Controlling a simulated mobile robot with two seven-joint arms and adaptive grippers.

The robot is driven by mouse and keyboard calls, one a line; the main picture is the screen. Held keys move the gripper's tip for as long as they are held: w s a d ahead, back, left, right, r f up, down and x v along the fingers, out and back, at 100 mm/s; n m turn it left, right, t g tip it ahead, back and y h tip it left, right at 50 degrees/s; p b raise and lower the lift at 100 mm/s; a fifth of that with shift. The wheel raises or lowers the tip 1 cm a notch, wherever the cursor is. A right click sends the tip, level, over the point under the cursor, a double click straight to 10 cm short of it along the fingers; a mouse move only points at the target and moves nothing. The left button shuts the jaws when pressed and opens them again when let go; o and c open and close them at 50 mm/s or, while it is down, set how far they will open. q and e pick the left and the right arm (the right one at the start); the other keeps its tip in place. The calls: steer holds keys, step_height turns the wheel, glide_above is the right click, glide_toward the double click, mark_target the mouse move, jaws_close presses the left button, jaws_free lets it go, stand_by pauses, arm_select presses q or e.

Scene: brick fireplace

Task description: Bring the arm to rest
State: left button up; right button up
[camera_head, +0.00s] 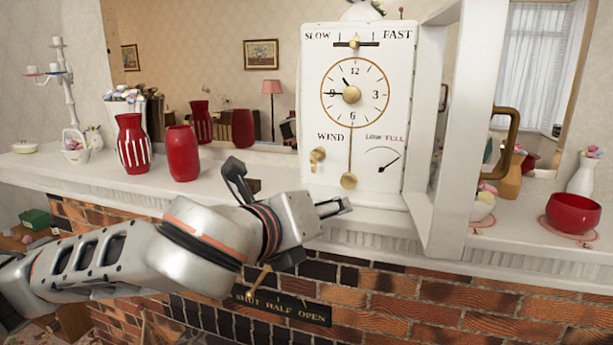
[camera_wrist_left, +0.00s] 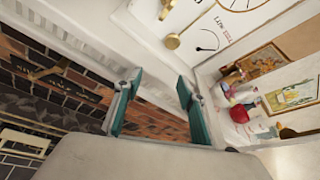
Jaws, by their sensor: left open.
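My left arm (camera_head: 140,255) comes in from the left, in front of the brick fireplace. My left gripper (camera_head: 288,185) is open and empty at the mantel's front edge, just below and in front of the white clock (camera_head: 310,100). Its two fingers also show spread apart in the left wrist view (camera_wrist_left: 157,90), with nothing between them. The clock's case door (camera_head: 433,205) stands open to the right, with a brass handle (camera_head: 508,140). My right gripper is in neither view.
The white mantel (camera_head: 90,178) carries a striped red vase (camera_head: 132,145), a plain red vase (camera_head: 183,153), and a red bowl (camera_head: 573,213) at right. Below the gripper, a dark plate (camera_head: 282,305) marked shut, half, open sits on the bricks with a brass lever (camera_head: 259,277).

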arm_select(q)
steer(key=f+n, duration=0.5)
steer(key=shift+s+a+f+h, duration=0.2)
steer(key=shift+s+a+h, duration=0.1)
steer(key=shift+a, duration=0.1)
steer(key=s+a+f+n+y, duration=0.3)
steer(key=a+f+n+y, duration=0.3)
steer(key=a+f+n, duration=1.15)
steer(key=s+a+f+n+g+y, duration=0.6)
steer(key=s+a+f+y, duration=0.1)
steer(key=s+a+f, duration=1.3)
steer(key=w+d+f+n+t+h, duration=0.3)
steer(key=d+f+h, duration=0.4)
steer(key=d+f, duration=0.6)
step_height(320, 180, down, 2)
steer(key=shift+d+f+t, duration=0.15)
steer(key=shift+d+t, duration=0.05)
steer(key=shift+t, duration=0.3)
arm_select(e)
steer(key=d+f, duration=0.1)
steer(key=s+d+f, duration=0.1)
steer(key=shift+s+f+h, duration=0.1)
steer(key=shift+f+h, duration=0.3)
